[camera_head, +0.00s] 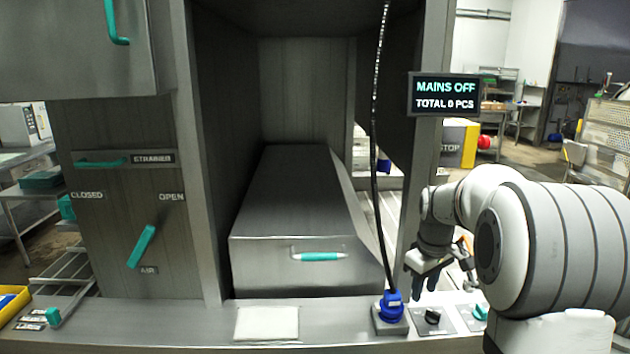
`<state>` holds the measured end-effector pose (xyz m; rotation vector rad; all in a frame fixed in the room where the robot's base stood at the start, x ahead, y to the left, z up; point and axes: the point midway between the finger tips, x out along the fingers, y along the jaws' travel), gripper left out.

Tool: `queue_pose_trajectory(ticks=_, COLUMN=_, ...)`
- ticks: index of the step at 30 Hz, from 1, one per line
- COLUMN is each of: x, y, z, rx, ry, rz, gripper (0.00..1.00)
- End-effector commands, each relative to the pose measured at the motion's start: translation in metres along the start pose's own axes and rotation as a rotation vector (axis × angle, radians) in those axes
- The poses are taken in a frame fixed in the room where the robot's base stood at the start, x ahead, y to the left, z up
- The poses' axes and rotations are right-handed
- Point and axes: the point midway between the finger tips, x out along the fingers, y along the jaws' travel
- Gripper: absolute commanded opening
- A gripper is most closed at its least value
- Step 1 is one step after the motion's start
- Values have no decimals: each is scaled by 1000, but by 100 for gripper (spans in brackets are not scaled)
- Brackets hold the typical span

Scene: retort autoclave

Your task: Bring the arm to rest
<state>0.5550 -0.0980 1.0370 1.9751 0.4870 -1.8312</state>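My arm (555,240) comes in from the right edge, bent, with its wrist hanging down. My gripper (427,286) points downward over the right end of the front ledge, close above the black knob (432,316). Its two fingers look a little apart, with nothing seen between them. From this view I cannot tell whether the fingertips touch anything below. A blue plug (391,304) sits upright in its socket just left of the gripper, with a dark cable rising from it. The display (443,95) reads MAINS OFF and TOTAL 0 PCS.
A teal knob (481,312) is on the ledge right of the black one. A steel box with a teal handle (319,256) fills the central bay. The teal AIR lever (141,246) is at left. A pale pad (267,323) lies on the front ledge (210,335).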

Motion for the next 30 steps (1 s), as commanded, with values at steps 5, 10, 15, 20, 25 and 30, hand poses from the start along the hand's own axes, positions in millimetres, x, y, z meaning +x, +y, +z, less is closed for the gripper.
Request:
queue_pose_trajectory(ticks=5, x=-30, y=-67, z=39, rx=142, ry=40, rz=23, gripper=35)
queue_pose_trajectory(ticks=10, x=-40, y=-125, z=83, rx=285, ry=79, rz=32, gripper=35)
queue_pose_trajectory(ticks=15, x=-36, y=-174, z=128, rx=417, ry=117, rz=33, gripper=35)
queue_pose_trajectory(ticks=20, x=-27, y=-201, z=156, rx=500, ry=140, rz=29, gripper=35)
queue_pose_trajectory(ticks=25, x=-22, y=-212, z=166, rx=534, ry=147, rz=26, gripper=35)
queue_pose_trajectory(ticks=30, x=-22, y=-212, z=166, rx=536, ry=147, rz=26, gripper=35)
